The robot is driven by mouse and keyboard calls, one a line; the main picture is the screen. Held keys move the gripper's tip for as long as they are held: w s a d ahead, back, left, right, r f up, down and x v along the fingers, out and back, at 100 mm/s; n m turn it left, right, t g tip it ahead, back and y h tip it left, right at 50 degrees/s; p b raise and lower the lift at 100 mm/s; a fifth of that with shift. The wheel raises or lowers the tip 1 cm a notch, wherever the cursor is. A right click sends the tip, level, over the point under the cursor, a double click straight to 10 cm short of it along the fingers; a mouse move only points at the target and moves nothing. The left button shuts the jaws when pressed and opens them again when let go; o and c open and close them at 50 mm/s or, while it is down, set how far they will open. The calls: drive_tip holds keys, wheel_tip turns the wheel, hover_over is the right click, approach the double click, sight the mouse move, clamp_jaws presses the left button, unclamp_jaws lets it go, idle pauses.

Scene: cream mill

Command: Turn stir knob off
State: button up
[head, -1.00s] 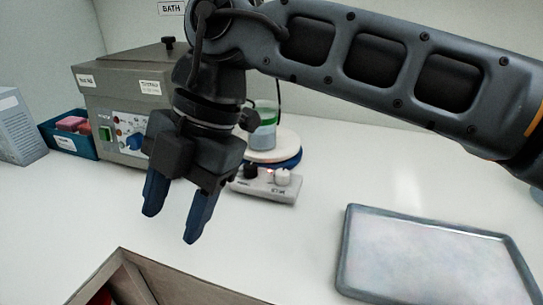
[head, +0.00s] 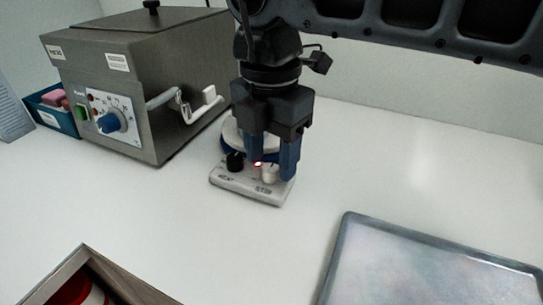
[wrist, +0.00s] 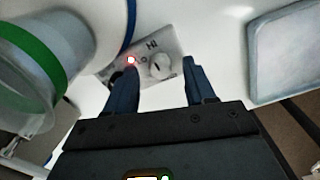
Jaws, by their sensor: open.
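The stirrer's control panel (head: 233,184) is a pale box at the front of the round stirrer, with a black knob (head: 235,161) on the left and a white stir knob (head: 269,174) on the right. A red light (wrist: 131,60) glows between the knobs. My gripper (head: 272,170) points down over the panel, its blue fingers apart, close around the white knob. In the wrist view the white stir knob (wrist: 159,67) shows in the space between and beyond the two fingertips (wrist: 158,66). I cannot tell whether either finger touches it.
A grey bath box (head: 150,70) with a blue dial and a white handle stands to the left. A beaker with a green band (wrist: 40,75) sits beside the fingers in the wrist view. A metal tray (head: 430,265) lies front right. The white bench between is clear.

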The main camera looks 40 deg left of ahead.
drive_tip(key=shift+f, duration=0.6)
clamp_jaws()
